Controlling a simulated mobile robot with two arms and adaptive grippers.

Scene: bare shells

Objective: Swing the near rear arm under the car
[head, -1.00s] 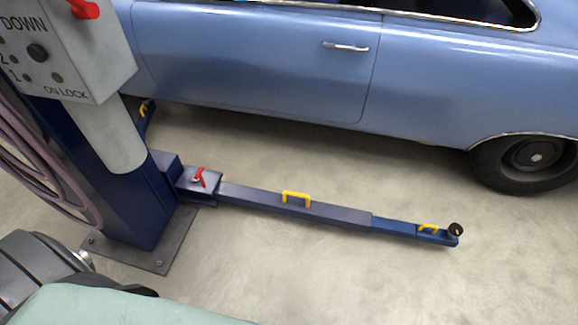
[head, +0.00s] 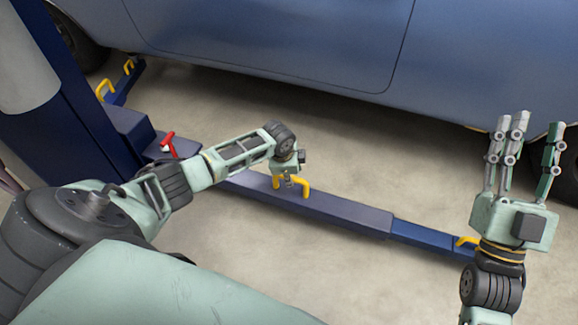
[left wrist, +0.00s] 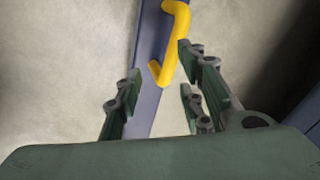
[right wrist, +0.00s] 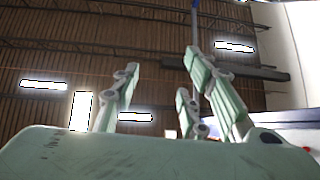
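The near rear arm (head: 340,212) is a long blue lift arm that reaches out from the post over the floor, beside the blue car (head: 270,40). It has a yellow handle (head: 304,187) at its middle and another yellow handle (head: 467,241) near its outer end. My left gripper (head: 290,182) is at the middle handle. In the left wrist view its fingers (left wrist: 155,95) are spread, with the yellow handle (left wrist: 172,45) just beyond them. My right gripper (head: 522,150) is raised at the right, fingers up, open and empty. My right forearm and hand hide the arm's outer tip.
The blue lift post (head: 60,110) stands at the left, with a red lever (head: 167,143) at the arm's pivot. Another lift arm (head: 122,85) with yellow handles lies behind the post. The floor (head: 220,110) between arm and car is clear.

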